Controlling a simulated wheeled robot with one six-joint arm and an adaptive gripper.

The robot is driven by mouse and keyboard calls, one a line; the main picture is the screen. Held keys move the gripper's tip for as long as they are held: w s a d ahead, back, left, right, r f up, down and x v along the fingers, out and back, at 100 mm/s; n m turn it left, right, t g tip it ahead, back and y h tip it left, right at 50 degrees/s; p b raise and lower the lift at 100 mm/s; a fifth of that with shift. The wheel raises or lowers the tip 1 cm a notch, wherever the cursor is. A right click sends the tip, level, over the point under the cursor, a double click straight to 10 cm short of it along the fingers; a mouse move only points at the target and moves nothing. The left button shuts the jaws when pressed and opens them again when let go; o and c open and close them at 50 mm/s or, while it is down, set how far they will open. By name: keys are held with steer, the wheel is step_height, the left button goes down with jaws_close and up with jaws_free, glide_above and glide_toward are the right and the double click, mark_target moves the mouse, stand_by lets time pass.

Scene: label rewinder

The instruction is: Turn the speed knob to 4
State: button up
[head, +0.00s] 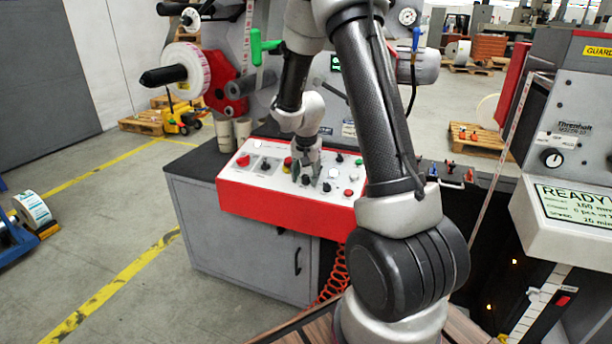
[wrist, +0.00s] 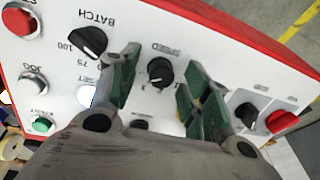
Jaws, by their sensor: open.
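The speed knob (wrist: 160,74) is a small black round knob under the word SPEED on the white panel in the wrist view. A pale pointer mark shows on it, but I cannot tell which number it points at. My gripper (wrist: 163,88) is open, with one green-padded finger on each side of the knob and a gap on both sides. In the head view my gripper (head: 306,178) is low over the control panel (head: 288,210), which has a white top and red front. The speed knob cannot be made out there.
In the wrist view a larger black BATCH knob (wrist: 88,42) sits just left of the fingers. A red button (wrist: 282,121) and a black switch (wrist: 246,115) lie right of them. A white SET button (wrist: 86,96) and green START button (wrist: 42,124) are at lower left.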

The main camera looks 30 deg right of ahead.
mark_target(306, 191)
steer(key=v, duration=1.2)
steer(key=shift+f, duration=0.1)
steer(key=s+a+r+n, duration=0.2)
steer(key=s+r+n, duration=0.1)
steer(key=s, duration=0.6)
steer(key=s+a+r+n+t+y, duration=0.1)
steer(key=s+a+r+n, duration=0.1)
steer(key=s, duration=0.7)
steer(key=s+a+r+n, duration=0.2)
steer(key=s+r+n, duration=0.2)
steer(key=s, duration=0.6)
step_height(306, 191, up, 2)
steer(key=shift+r+n+t, duration=0.1)
steer(key=shift+n+t, duration=0.3)
